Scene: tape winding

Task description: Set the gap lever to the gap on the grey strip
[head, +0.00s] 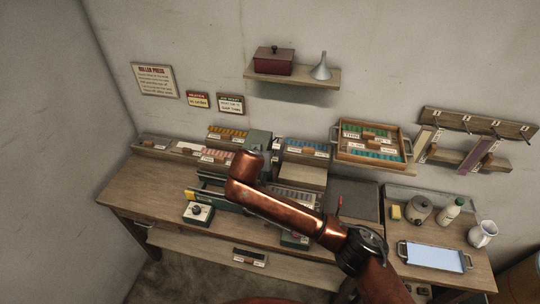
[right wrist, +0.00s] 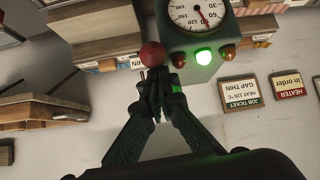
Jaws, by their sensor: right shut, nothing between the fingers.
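In the right wrist view, my right gripper (right wrist: 157,80) is shut and empty. A red ball knob (right wrist: 152,54) shows just beyond its fingertips. It may be the gap lever's knob, and I cannot tell whether the fingers touch it. A job ticket (right wrist: 240,93) on the wall reads upside down "HEAT 125 °C, GAP THIN". I cannot make out a grey strip for certain. In the head view my copper right arm covers much of the roller press (head: 204,197) and hides the gripper. My left gripper is not in view.
A machine with a round dial (right wrist: 197,15) and a lit green lamp (right wrist: 203,56) is close to my right gripper. A shelf (head: 290,76) hangs above.

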